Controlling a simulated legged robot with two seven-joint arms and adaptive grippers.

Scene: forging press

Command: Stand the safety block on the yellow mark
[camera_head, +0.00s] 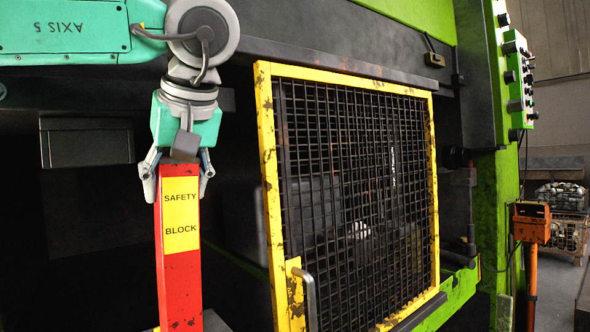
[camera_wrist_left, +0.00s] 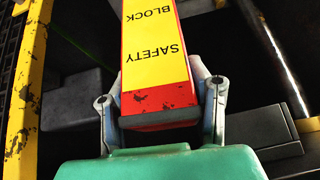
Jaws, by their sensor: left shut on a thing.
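The safety block (camera_head: 179,290) is a tall red post with a yellow label reading SAFETY BLOCK. It hangs upright below my left gripper (camera_head: 179,180) in the head view, and its lower end runs out of the picture. My left gripper is shut on the block's top end, one finger on each side. The left wrist view shows the block (camera_wrist_left: 157,60) between the two fingers (camera_wrist_left: 160,105). The yellow mark is not visible in either view. My right gripper is not in view.
A yellow-framed mesh guard door (camera_head: 265,150) with a handle (camera_head: 307,295) stands just right of the block. The green press frame (camera_head: 507,200) and a control box (camera_head: 518,80) are farther right. An orange pedestal (camera_head: 532,225) stands at the far right. Dark space lies left of the block.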

